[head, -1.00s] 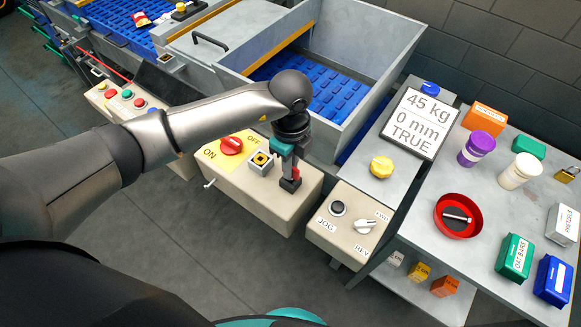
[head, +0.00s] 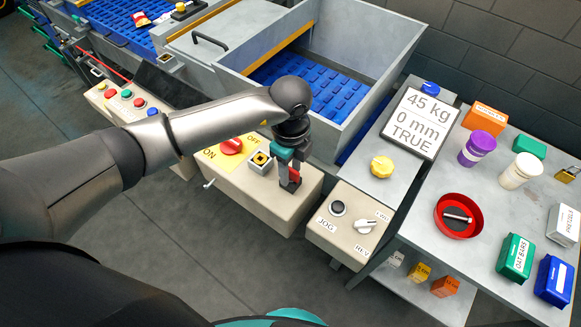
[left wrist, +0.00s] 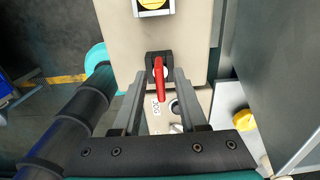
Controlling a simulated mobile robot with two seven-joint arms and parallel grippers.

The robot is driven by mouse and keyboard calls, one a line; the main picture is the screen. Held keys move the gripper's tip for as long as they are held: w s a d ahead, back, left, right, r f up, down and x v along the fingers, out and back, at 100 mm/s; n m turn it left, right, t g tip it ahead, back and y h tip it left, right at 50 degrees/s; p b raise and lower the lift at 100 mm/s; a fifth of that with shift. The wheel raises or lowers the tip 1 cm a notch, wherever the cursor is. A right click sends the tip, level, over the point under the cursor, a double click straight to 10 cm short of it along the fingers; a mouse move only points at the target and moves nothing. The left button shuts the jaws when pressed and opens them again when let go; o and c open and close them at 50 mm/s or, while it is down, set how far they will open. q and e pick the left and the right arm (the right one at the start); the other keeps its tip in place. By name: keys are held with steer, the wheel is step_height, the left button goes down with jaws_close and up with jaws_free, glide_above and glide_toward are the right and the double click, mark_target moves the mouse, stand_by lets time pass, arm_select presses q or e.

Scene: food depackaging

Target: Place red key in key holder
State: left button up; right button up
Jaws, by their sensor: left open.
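The red key (head: 295,177) is at the right end of the beige box with the ON/OFF switch, under my left gripper (head: 289,181). In the left wrist view the red key (left wrist: 160,82) stands at a black block (left wrist: 159,60), which looks like the key holder, on the beige box. The left gripper (left wrist: 160,100) is open, with one finger on each side of the key and visible gaps between. The key's seat in the block is partly hidden, so its depth cannot be told. My right gripper is not in view.
A JOG control box (head: 350,227) stands close on the right. A grey table (head: 419,211) holds a red bowl (head: 441,228), tubs and several small boxes.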

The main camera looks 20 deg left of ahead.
mark_target(291, 169)
arm_select(q)
steer(key=shift+r, duration=0.2)
step_height(291, 169, up, 12)
stand_by(0.6)
